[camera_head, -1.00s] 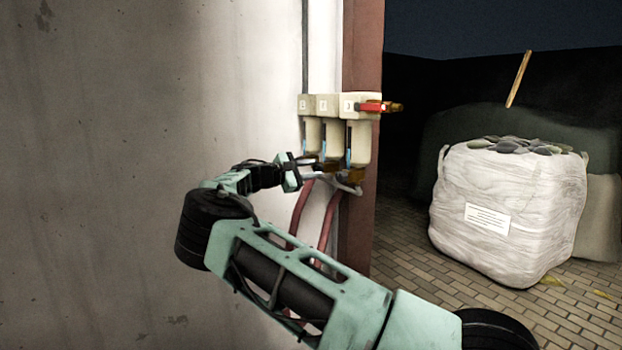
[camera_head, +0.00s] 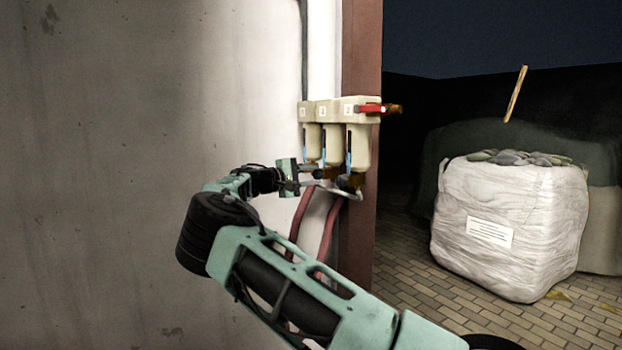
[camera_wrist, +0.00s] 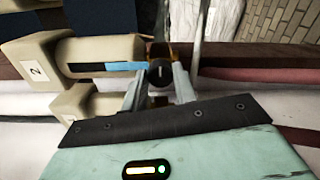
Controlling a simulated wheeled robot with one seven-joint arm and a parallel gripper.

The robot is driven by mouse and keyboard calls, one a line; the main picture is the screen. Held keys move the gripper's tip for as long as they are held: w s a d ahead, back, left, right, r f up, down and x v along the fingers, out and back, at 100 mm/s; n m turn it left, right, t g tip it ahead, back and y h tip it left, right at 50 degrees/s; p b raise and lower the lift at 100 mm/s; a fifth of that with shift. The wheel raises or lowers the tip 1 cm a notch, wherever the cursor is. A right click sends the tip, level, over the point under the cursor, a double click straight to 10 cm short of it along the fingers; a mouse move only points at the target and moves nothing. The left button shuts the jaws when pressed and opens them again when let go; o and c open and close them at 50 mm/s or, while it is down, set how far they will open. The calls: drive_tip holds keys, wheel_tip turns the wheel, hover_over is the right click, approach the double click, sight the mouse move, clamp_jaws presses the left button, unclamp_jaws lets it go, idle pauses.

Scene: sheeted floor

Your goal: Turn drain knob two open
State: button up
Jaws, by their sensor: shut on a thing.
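Three cream filter housings stand in a row on the post, and the middle one is housing two (camera_head: 330,112). In the wrist view, the housing labelled "2" (camera_wrist: 85,55) lies sideways with a blue strip on its bowl. A round black drain knob (camera_wrist: 160,74) with a small pale mark sits at the bowl's end, by a brass fitting. My gripper (camera_wrist: 159,79) is shut on this knob, one finger on each side. In the head view, my gripper (camera_head: 304,178) is beneath the housings; the knob is too small to make out there.
A red-handled valve (camera_head: 375,109) sticks out right of the nearest housing. The concrete wall (camera_head: 120,150) is close on the left. A wrapped bulk bag (camera_head: 510,225) stands on paving at right.

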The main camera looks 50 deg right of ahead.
drive_tip(key=o, duration=1)
drive_tip(key=shift+c, duration=0.2)
drive_tip(key=b+v, duration=0.1)
drive_tip(key=v, duration=1.6)
drive_tip(key=shift+a, duration=0.25)
drive_tip(key=shift+f, duration=0.1)
drive_tip(key=shift+s+d, duration=0.1)
